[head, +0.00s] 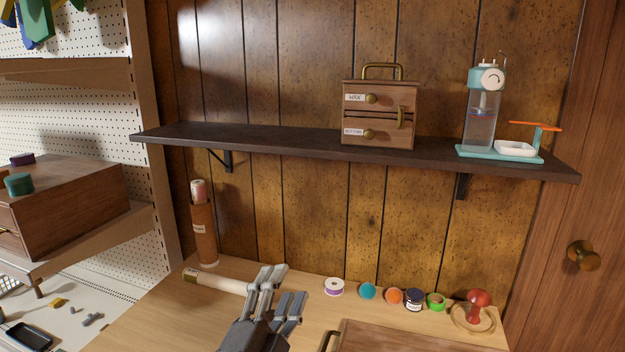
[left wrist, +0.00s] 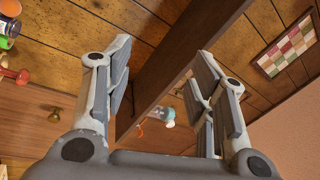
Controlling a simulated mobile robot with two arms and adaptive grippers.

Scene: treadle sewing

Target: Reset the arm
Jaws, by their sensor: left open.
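My left gripper (head: 277,290) is grey and rises from the bottom of the head view over the light wooden table (head: 160,325). Its two fingers are spread, with nothing between them. In the left wrist view the same gripper (left wrist: 163,55) is open and empty, its fingers pointing up towards the dark shelf and the panelled wall. My right gripper is in neither view.
A dark wall shelf (head: 270,138) holds a small wooden drawer box (head: 378,125) and a teal dispenser (head: 483,115). Several small spools and jars (head: 394,297) and a red knobbed thing (head: 479,300) line the table's back. A wooden drawer unit (head: 75,205) stands left.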

